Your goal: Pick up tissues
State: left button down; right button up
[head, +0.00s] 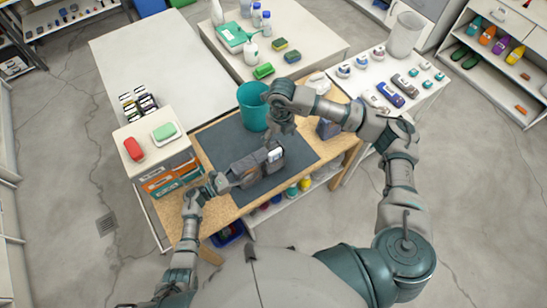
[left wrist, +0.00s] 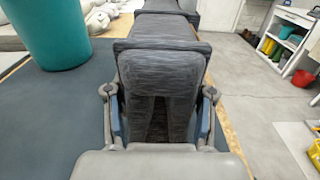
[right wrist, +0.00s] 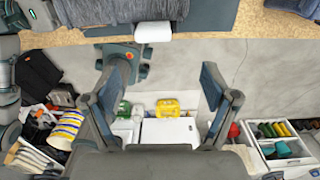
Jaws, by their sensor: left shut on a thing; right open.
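A dark grey fabric pouch (head: 246,169) lies on the dark mat (head: 305,150) of the wooden-topped table. A small white item, possibly the tissues, shows at its right end (head: 275,155); I cannot tell for certain. My left gripper (head: 222,183) is shut on the pouch's left end, and the left wrist view shows its fingers on both sides of the grey fabric (left wrist: 160,75). My right gripper (head: 281,130) is open and empty above the pouch's right end. In the right wrist view its spread fingers (right wrist: 168,68) show, with a white piece (right wrist: 153,32) beyond them.
A teal bin (head: 252,108) stands on the mat behind the pouch. White tables at the back hold bottles and sponges. Bins sit under the table.

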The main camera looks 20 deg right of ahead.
aim_at(280, 149)
jog(key=f, duration=0.4)
jog(key=shift+d+f, duration=0.25)
jog(key=shift+w+d+f, duration=0.1)
jog(key=shift+d+f, duration=0.1)
jog(key=shift+f, duration=0.3)
jog(key=f, duration=0.4)
jog(key=shift+w+a+f, duration=0.15)
jog(key=shift+w+f, duration=0.1)
jog(key=shift+f, duration=0.15)
jog(key=c, duration=0.9)
